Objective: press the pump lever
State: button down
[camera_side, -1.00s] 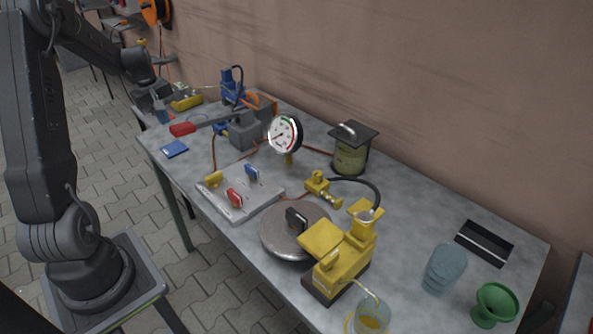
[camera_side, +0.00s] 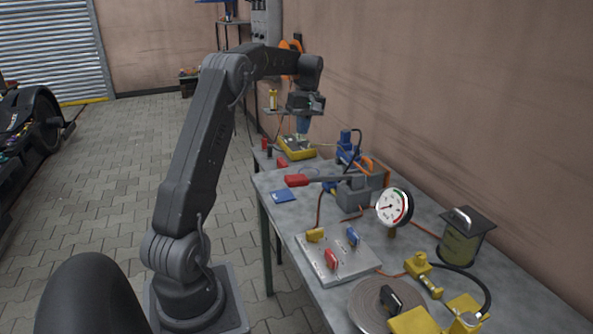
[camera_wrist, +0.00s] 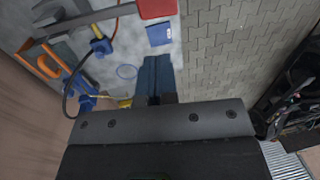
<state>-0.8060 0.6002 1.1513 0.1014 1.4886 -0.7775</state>
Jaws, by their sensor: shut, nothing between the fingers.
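The pump lever is a long grey bar with a red grip (camera_side: 297,180), running left from a grey pump block (camera_side: 355,192) on the workbench. In the wrist view its red grip (camera_wrist: 157,8) shows at the top edge, beyond my fingertips. My gripper (camera_side: 303,127) has blue-grey fingers pointing down and is shut and empty. It hangs above and behind the red grip in the side view, apart from it. The shut fingers (camera_wrist: 155,70) also show at the middle of the wrist view.
A pressure gauge (camera_side: 394,208) stands right of the pump. A blue device (camera_side: 347,147) and a yellow box (camera_side: 297,147) are behind. A blue card (camera_side: 283,197) lies near the bench edge. A switch plate (camera_side: 337,258) with coloured levers is in front. Open floor lies left.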

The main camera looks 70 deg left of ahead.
aim_at(295, 176)
dwell(0.3)
jog(key=f, duration=0.4)
jog(key=s+f, duration=0.1)
jog(key=f, duration=0.4)
jog(key=s+f, duration=0.1)
jog(key=f, duration=0.3)
jog(key=shift+f, duration=0.4)
jog(key=shift+f, duration=0.15)
